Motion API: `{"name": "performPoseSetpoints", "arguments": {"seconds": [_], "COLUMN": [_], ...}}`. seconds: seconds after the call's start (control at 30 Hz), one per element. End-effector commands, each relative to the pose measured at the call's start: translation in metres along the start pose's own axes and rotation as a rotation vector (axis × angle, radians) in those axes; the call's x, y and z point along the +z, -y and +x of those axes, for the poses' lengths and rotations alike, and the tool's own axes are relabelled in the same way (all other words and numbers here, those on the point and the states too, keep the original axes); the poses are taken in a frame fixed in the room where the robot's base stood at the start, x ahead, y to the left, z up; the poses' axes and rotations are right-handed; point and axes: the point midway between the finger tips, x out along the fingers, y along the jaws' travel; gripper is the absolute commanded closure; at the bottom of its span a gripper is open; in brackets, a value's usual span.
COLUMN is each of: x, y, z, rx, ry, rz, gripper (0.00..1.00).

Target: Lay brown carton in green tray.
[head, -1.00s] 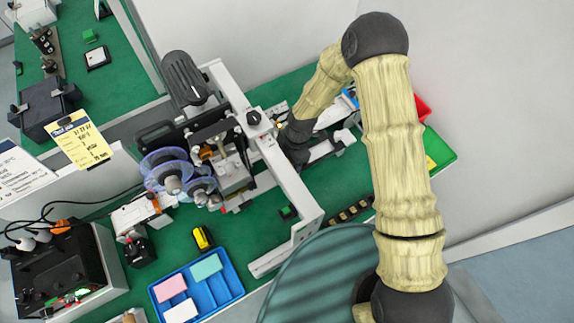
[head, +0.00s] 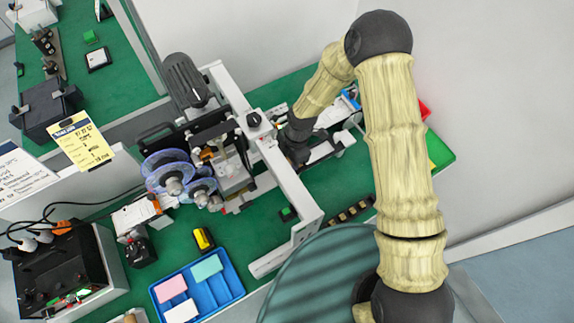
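The green tray (head: 441,152) is at the right end of the bench, partly hidden behind my arm. A sliver of something yellow shows in it beside the arm. My gripper end (head: 297,152) is low at the machine, right of its white frame beam. The fingers are too small and hidden to tell whether they are open or shut, or hold anything. I cannot make out the brown carton in this view.
The coder machine (head: 225,165) with its white frame (head: 285,185) fills the middle bench. A red bin (head: 424,110) is behind the green tray. A blue tray (head: 222,285) with coloured blocks is at the front. A yellow-black object (head: 203,238) stands behind it.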

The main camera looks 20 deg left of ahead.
Motion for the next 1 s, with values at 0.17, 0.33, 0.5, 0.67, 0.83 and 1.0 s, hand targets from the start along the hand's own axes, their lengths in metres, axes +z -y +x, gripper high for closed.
{"name": "performPoseSetpoints", "arguments": {"seconds": [0.17,0.33,0.5,0.67,0.83,1.0], "x": [-0.002,-0.004,-0.006,-0.007,-0.007,-0.007], "y": [0.0,0.0,0.0,0.0,0.0,0.0], "z": [-0.011,-0.019,-0.026,-0.034,-0.036,-0.036], "rx": [0.001,0.001,0.0,-0.001,-0.001,-0.001], "ry": [0.0,0.0,0.0,0.0,0.0,0.0], "rz": [0.0,-0.001,-0.001,0.0,0.0,0.0], "gripper": [0.69,0.69,0.69,0.69,0.69,0.69]}}
